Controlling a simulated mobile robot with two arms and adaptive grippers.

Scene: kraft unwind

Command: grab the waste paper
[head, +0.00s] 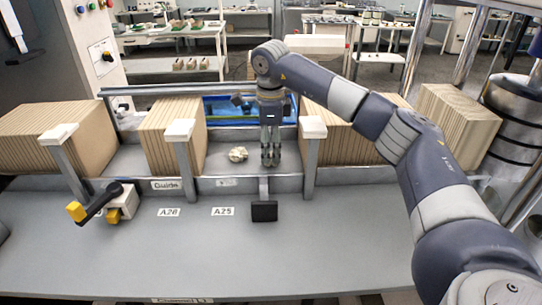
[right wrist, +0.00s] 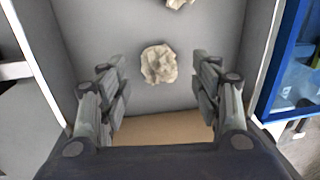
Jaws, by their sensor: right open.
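A crumpled, cream-coloured waste paper (head: 238,154) lies on the grey floor of a bay between the stacked brown sheets, just left of my right gripper (head: 271,160) in the head view. My right gripper points down into this bay. In the right wrist view, its two fingers (right wrist: 160,78) are spread apart, with a crumpled paper (right wrist: 158,64) showing in the gap between the fingertips; no contact shows. A second crumpled piece (right wrist: 178,3) is cut off by the top edge. I cannot tell which piece the head view shows. My left gripper is out of view.
Brown sheet stacks (head: 175,135) stand on both sides of the bay. A blue bin (head: 220,107) is behind it, also at right in the wrist view (right wrist: 293,75). White-capped posts (head: 312,128) and a front rail border the bay. A black lever with yellow ends (head: 100,203) stands at left.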

